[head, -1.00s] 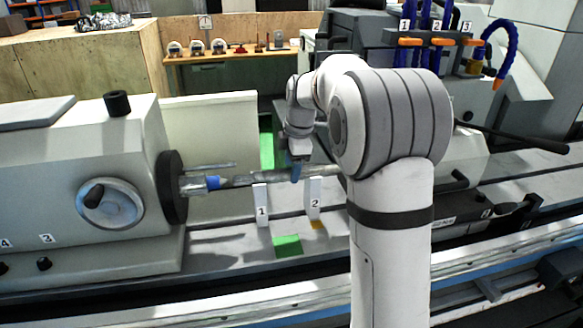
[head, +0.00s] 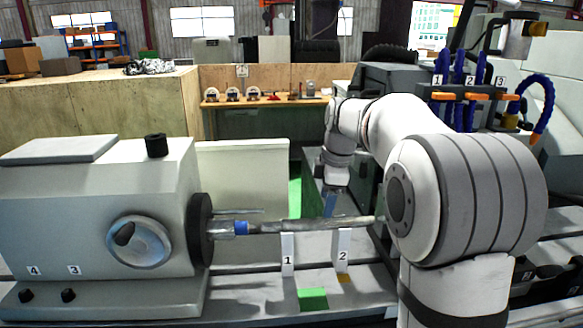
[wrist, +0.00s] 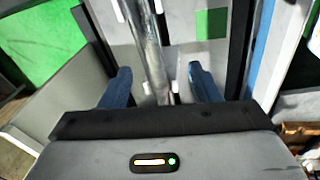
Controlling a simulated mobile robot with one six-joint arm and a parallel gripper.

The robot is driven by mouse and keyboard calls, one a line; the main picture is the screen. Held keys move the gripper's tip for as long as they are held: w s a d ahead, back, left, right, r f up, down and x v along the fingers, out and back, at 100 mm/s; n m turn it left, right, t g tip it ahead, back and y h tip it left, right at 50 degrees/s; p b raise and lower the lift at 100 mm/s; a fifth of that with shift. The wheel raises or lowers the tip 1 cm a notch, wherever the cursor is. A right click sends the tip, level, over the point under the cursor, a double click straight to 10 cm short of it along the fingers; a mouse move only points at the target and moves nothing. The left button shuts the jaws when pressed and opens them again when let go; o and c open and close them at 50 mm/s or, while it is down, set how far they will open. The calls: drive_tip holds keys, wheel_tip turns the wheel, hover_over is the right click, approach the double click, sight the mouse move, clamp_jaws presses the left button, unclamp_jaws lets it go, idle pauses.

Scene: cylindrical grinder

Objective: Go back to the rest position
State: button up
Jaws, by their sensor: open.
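My gripper (head: 331,204) is open and empty, its blue fingers pointing down behind and above the workpiece in the head view. In the wrist view my gripper (wrist: 160,88) has its two blue fingers spread apart, with the shaft visible between and beyond them. The workpiece, a long grey metal shaft (head: 300,225), lies level in the grinder. Its left end with a blue band (head: 241,228) is at the dark chuck (head: 201,230). The shaft (wrist: 150,50) also shows in the wrist view. My arm hides its right end in the head view.
White supports numbered 1 (head: 288,256) and 2 (head: 342,247) stand under the shaft. A green block (head: 312,299) lies in front. The grey headstock (head: 90,215) is at left. Blue hoses (head: 459,88) with orange fittings hang at upper right. A wooden bench (head: 262,102) stands behind.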

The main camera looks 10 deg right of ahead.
drive_tip(key=s+f+m, duration=0.4)
drive_tip(key=s+m, duration=0.4)
drive_tip(key=s, duration=0.6)
drive_tip(key=s+a+f+m+t+h, duration=0.1)
drive_tip(key=s+f+m, duration=0.3)
drive_tip(key=s+m, duration=0.4)
drive_tip(key=s, duration=0.6)
drive_tip(key=shift+s+a+f, duration=0.15)
drive_tip(key=shift+s+f, duration=0.05)
drive_tip(key=shift+s, duration=0.1)
drive_tip(key=c, duration=0.5)
drive_tip(key=shift+o, duration=0.2)
drive_tip(key=shift+s, duration=0.1)
